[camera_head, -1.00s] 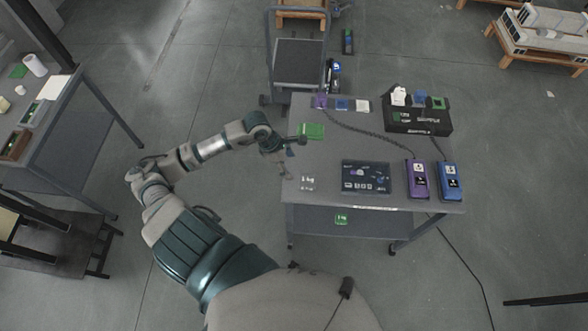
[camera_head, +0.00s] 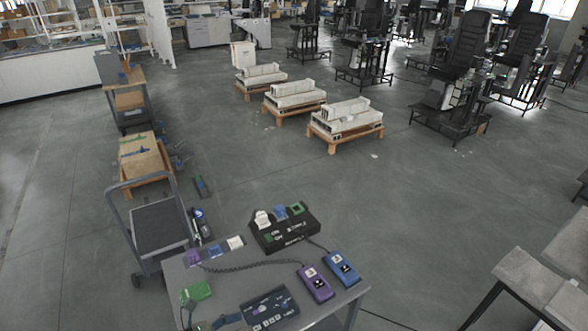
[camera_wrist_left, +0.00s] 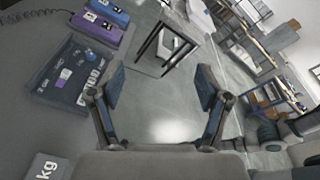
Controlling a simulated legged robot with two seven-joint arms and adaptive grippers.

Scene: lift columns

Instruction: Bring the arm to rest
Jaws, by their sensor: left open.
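My left gripper (camera_wrist_left: 163,95) shows in the left wrist view with its two fingers spread wide and nothing between them. It is beside the small grey table (camera_wrist_left: 35,125), past whose edge the floor shows between the fingers. My right gripper is in neither view.
Open floor lies beyond, with loaded pallets (camera_head: 346,122).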

